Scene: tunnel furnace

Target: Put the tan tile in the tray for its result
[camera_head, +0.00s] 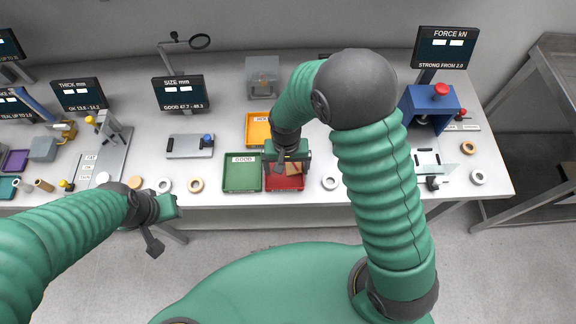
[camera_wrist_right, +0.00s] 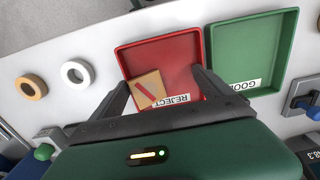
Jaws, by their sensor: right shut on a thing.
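The tan tile (camera_wrist_right: 147,88) has a red stripe across its face. In the right wrist view it shows between my right gripper's fingers (camera_wrist_right: 160,90), over the red tray (camera_wrist_right: 182,48) labelled REJECT. In the head view my right gripper (camera_head: 287,160) is low over the red tray (camera_head: 282,188), with a little of the tile (camera_head: 293,169) showing. I cannot tell whether the tile touches the tray floor. The green GOOD tray (camera_head: 241,184) stands beside it, empty. My left gripper (camera_head: 165,210) hangs at the table's front edge, away from the tile; its jaws are unclear.
An orange tray (camera_head: 257,130) stands behind the green and red trays. White rings (camera_head: 330,182) and tan rings (camera_head: 196,185) lie along the front edge. Gauge stations with screens (camera_head: 180,92) stand at the left, and a blue force press (camera_head: 430,108) at the right.

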